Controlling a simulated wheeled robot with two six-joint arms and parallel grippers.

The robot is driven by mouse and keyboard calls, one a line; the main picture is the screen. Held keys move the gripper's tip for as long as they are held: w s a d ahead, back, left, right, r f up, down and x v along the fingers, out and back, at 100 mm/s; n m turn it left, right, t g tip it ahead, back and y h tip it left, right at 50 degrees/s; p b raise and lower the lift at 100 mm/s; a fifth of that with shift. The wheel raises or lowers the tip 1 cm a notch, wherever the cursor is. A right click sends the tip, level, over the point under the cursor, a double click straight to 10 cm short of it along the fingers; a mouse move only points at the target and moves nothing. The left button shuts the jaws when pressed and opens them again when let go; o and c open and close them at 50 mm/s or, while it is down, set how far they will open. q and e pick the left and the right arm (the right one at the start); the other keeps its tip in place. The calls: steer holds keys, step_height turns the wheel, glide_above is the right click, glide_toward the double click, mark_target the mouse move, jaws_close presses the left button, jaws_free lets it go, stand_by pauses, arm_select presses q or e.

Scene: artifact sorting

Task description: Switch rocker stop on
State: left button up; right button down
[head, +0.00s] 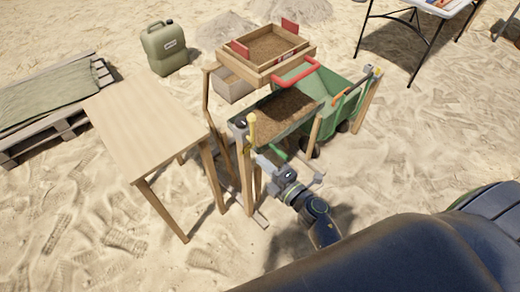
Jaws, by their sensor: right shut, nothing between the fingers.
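A rocker rig with a soil-filled screen (285,108) stands on wooden legs in the middle of the head view. An upright yellow lever (252,125) sits at its near left corner, beside a grey bracket with a dark round top (239,124). No label shows which part is the rocker stop; the yellow lever may be it. My right gripper (260,157) is shut and empty, just below the yellow lever by the near corner post. Whether it touches anything is unclear. My left gripper is not in view.
A green cart (325,88) stands behind. A bare wooden table (150,120) is close on the left. An orange lever (350,97) is at the rig's right. Open sand lies right.

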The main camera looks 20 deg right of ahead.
mark_target(253, 136)
steer(key=shift+w+d, duration=0.2)
steer(key=shift+w, duration=2.5)
steer(key=shift+w+d, duration=0.2)
steer(key=shift+w, duration=2.5)
